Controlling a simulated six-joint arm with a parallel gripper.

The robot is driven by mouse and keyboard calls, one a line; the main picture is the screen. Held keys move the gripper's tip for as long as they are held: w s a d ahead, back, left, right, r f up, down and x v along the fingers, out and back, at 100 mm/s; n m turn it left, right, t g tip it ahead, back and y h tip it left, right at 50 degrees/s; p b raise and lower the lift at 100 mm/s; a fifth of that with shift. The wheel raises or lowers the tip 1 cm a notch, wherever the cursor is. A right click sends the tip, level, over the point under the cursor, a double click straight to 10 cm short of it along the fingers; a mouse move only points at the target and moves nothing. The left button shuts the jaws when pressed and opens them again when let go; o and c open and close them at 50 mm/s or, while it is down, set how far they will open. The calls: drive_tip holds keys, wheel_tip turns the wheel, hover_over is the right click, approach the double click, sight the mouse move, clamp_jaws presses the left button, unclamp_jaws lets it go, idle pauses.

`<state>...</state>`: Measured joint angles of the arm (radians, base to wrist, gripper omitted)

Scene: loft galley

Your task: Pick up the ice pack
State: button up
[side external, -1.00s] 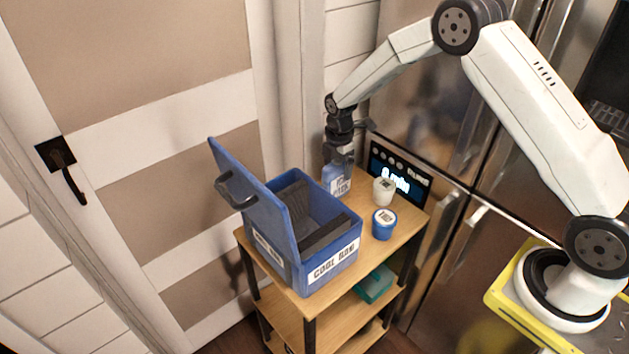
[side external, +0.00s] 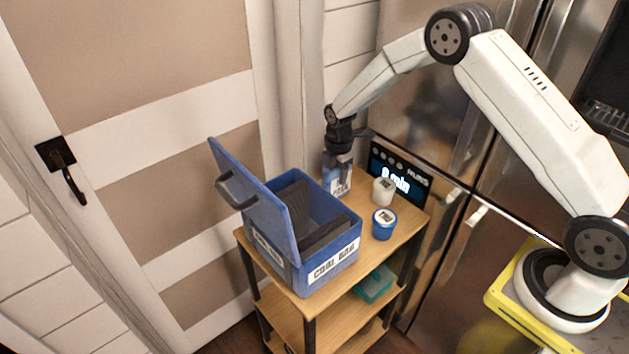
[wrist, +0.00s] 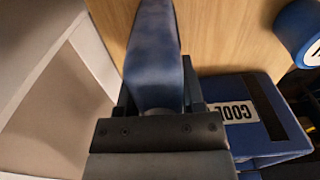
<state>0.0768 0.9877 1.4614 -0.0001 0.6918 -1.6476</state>
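The ice pack is a blue, upright block with a white label. In the side view the ice pack (side external: 337,187) stands at the back of the wooden trolley top, behind the cool box. My gripper (side external: 340,170) points down over its upper part. In the wrist view the ice pack (wrist: 154,75) lies between the two dark fingers of my gripper (wrist: 160,95), which stand apart on either side of it. The fingers look open around it; contact on both sides is not clear. The gripper hides the pack's top in the side view.
The blue cool box (side external: 345,262) stands open in front, its lid (side external: 258,200) raised at left, with dark slabs inside. A white tub (side external: 383,191) and a blue tub (side external: 383,225) stand to the right. A dark display panel (side external: 405,180) is behind them.

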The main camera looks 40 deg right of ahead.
clamp_jaws()
drive_tip(key=shift+r, duration=0.2)
drive_tip(key=shift+r, duration=1.5)
drive_tip(key=s+r, duration=0.9)
drive_tip(key=s, duration=0.5)
drive_tip(key=shift+a+r, duration=0.3)
drive_tip(key=shift+a, duration=0.15)
